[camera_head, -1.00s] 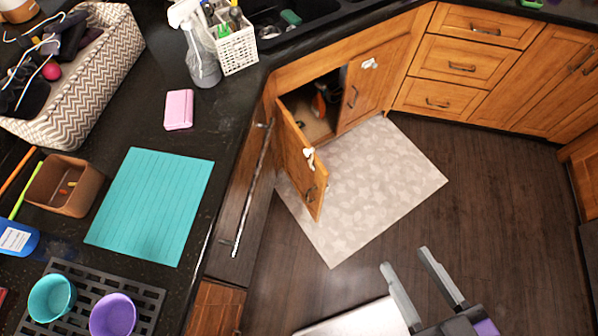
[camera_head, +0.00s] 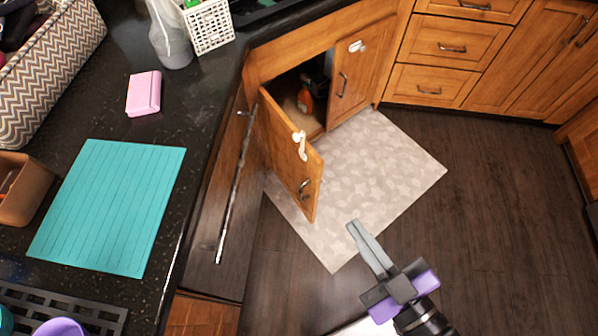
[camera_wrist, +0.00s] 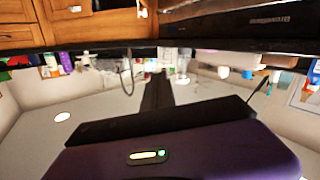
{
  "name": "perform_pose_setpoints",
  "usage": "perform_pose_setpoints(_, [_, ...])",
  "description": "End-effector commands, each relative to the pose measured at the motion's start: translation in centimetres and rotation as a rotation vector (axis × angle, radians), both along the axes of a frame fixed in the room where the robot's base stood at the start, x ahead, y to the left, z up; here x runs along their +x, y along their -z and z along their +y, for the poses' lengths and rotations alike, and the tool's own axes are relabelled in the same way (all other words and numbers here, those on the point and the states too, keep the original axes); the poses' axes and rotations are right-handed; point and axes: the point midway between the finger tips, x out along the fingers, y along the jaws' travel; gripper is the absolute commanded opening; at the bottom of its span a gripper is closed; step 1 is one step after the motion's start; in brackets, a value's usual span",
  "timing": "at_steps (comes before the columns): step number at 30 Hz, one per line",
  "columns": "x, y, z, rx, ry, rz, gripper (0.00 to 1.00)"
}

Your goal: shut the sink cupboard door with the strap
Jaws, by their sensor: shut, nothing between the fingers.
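The sink cupboard has two wooden doors. The left door (camera_head: 283,150) stands open, swung out over the mat, with a white strap (camera_head: 300,145) hanging on it and a dark handle near its lower end. The right door (camera_head: 362,78) looks shut and carries a white catch (camera_head: 357,46) near its top. My gripper (camera_head: 356,226) is shut and empty, in front of and to the lower right of the open door, apart from it. The wrist view looks upside down; the closed fingers (camera_wrist: 158,88) show dark in its middle.
A pale patterned mat (camera_head: 390,165) lies below the cupboard. An orange bottle (camera_head: 306,100) stands inside. A dishwasher front with a long bar handle (camera_head: 236,185) is left of the open door. The dark floor (camera_head: 480,220) at right is clear.

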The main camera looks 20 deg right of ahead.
Motion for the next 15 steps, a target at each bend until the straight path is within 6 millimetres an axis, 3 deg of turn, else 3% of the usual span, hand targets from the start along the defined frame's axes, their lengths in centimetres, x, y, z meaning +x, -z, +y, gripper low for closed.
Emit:
perform_pose_setpoints(1, [1.3,3.3,0.6,-0.043,-0.016,-0.017,0.0])
perform_pose_setpoints(8, [6.8,11.7,2.7,-0.311,-0.068,-0.064,0.0])
perform_pose_setpoints(15, [13.7,20.0,4.2,-0.679,-0.074,-0.11,0.0])
